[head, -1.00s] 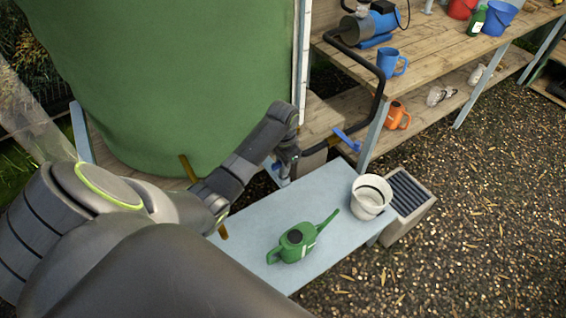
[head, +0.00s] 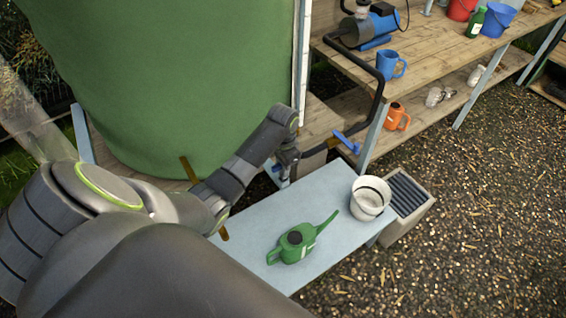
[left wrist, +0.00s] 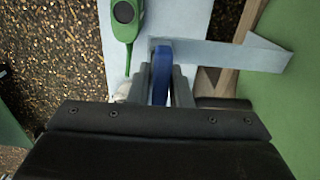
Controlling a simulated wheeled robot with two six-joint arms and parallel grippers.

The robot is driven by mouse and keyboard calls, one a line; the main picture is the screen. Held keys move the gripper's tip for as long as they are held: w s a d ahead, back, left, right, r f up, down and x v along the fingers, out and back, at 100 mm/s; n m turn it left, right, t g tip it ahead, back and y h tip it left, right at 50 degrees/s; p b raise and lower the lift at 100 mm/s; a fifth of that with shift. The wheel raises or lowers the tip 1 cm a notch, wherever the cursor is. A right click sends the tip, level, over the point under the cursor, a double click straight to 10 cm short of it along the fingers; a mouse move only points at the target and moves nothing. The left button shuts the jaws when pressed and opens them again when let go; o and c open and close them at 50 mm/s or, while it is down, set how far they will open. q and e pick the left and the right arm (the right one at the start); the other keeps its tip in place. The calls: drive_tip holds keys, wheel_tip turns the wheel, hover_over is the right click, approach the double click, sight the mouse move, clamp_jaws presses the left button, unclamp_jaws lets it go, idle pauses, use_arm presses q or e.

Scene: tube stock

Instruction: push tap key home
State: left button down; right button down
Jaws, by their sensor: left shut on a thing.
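My left gripper (head: 283,171) is low between the green tank and the pale blue bench, partly hidden by its own wrist. In the left wrist view my left gripper (left wrist: 160,84) is shut on a blue key (left wrist: 161,62), which stands between its two grey fingers. Only a small blue bit of the held key (head: 276,167) shows in the head view. Its far end and whatever it meets are hidden. A separate blue lever (head: 346,141) sits on the black pipe to the right of the gripper. My right gripper is not in view.
A green watering can (head: 296,243) and a white bucket (head: 370,197) stand on the pale blue bench (head: 250,232). The green tank (head: 190,80) rises behind my arm. A wooden shelf (head: 440,60) with a pump and mugs stands at the right. Gravel ground is open at lower right.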

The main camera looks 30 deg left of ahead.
use_arm(q)
drive_tip(key=shift+f+b, duration=0.45)
drive_tip(key=shift+f, duration=0.75)
idle(0.3)
drive_tip(key=shift+p, duration=0.5)
idle(0.6)
drive_tip(key=shift+s+f, duration=0.1)
drive_tip(key=shift+f, duration=0.45)
idle(0.4)
